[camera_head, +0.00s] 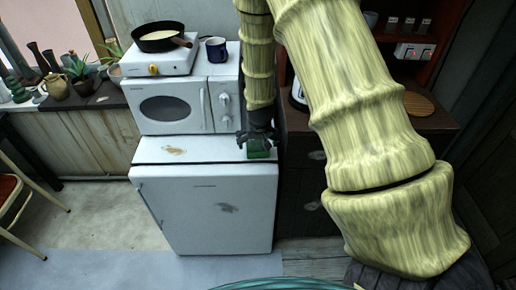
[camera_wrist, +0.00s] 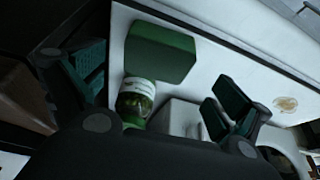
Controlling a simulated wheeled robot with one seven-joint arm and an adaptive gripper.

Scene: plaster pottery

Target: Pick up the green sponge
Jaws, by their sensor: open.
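The green sponge (camera_wrist: 160,52), a dark green block, lies on the white top of the small fridge (camera_head: 150,157). In the head view a green patch (camera_head: 259,154) shows just under my gripper (camera_head: 258,138), at the right end of the fridge top; it is too small to tell its outline. In the wrist view my gripper (camera_wrist: 152,85) is open, with one finger on the left and one on the right. The sponge is beyond the fingertips, between them across the picture. Nothing is held.
A green jar with a white band (camera_wrist: 137,98) is close to the sponge, between the fingers in the wrist view. The white microwave (camera_head: 175,105) stands on the fridge, left of my gripper. A hot plate with a pan (camera_head: 160,40) and a blue mug (camera_head: 215,50) are on it.

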